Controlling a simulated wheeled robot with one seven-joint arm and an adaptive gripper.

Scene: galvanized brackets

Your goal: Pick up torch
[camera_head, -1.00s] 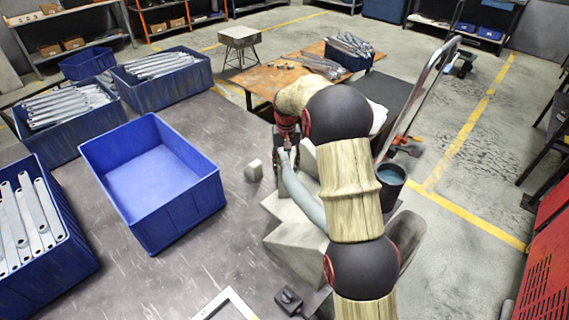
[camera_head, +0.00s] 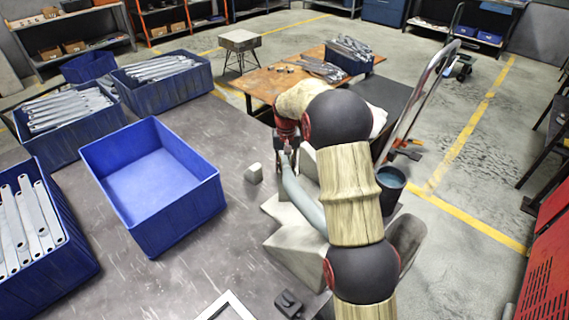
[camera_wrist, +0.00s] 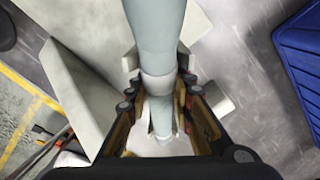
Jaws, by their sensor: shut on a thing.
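The torch (camera_head: 305,203) is a long, smooth grey-blue piece that slants down from my gripper (camera_head: 287,146) over pale angular blocks in the head view. My arm covers part of that area. In the wrist view the torch (camera_wrist: 157,35) runs from the top edge down between the two fingers, with a paler collar near the grip. My gripper (camera_wrist: 160,88) is shut on the torch, one finger on each side. Whether the torch touches the blocks beneath it I cannot tell.
An empty blue bin (camera_head: 203,215) stands left of the gripper. Other blue bins with metal brackets (camera_head: 68,108) are further left. Pale blocks (camera_head: 296,250) lie under the torch. A small grey block (camera_head: 254,173) sits between bin and gripper. A dark bucket (camera_head: 391,188) is right of my arm.

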